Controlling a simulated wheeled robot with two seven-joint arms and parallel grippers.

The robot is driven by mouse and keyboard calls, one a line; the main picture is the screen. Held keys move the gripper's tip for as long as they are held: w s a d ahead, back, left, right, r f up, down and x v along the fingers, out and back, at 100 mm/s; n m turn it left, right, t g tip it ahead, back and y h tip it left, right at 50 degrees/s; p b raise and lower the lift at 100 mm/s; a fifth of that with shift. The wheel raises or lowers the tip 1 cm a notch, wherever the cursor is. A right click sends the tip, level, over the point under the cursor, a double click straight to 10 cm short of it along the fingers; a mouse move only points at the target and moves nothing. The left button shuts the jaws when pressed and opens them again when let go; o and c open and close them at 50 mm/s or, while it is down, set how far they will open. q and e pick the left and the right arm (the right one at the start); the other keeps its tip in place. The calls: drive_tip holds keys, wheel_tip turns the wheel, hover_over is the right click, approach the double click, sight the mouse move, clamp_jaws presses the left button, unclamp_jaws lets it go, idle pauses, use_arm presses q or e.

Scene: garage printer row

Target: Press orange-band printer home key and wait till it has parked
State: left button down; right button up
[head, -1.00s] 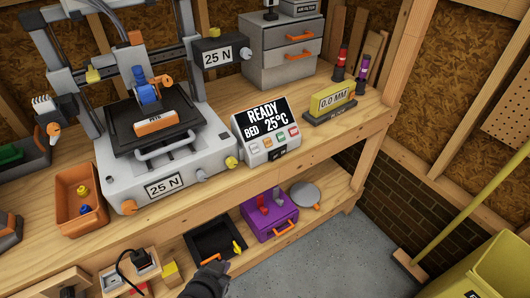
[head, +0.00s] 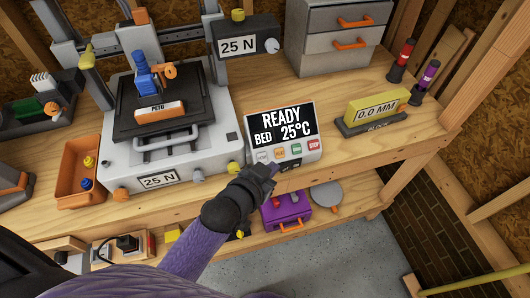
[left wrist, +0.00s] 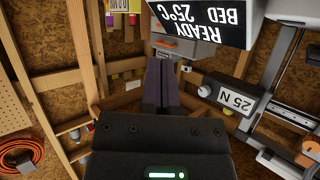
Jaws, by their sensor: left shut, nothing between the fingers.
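The printer (head: 215,130) is a white machine with a black bed, a 25 N label and an orange block (head: 160,107) marked PETG at the bed's front. Its control box (head: 256,133) reads READY, BED 25°C. Below that screen sit a pale key (head: 263,156), an orange key (head: 279,153), a green key (head: 296,149) and a red STOP key (head: 313,145). My left gripper (head: 274,168) is shut and empty, its tips just in front of the key row; I cannot tell if they touch. My right gripper is out of view.
An orange bin (head: 70,188) stands left of the printer. A yellow 0.0 MM gauge (head: 372,109) and grey drawers (head: 318,48) stand to the right. A purple box (head: 284,212) sits on the lower shelf. The bench between box and gauge is clear.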

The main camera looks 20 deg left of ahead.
use_arm(q)
drive_tip(key=b, duration=0.8)
approach(272, 153)
drive_tip(key=w+d, duration=0.2)
drive_tip(key=w, duration=0.1)
drive_tip(key=shift+w+a+f, duration=0.2)
drive_tip(key=shift+w+f, duration=0.15)
drive_tip(key=shift+f, duration=0.35)
drive_tip(key=shift+f, duration=0.1)
idle(0.7)
drive_tip(key=shift+w+a+f+b, duration=0.15)
drive_tip(key=shift+w+f+b, duration=0.05)
drive_tip(key=shift+b, duration=0.15)
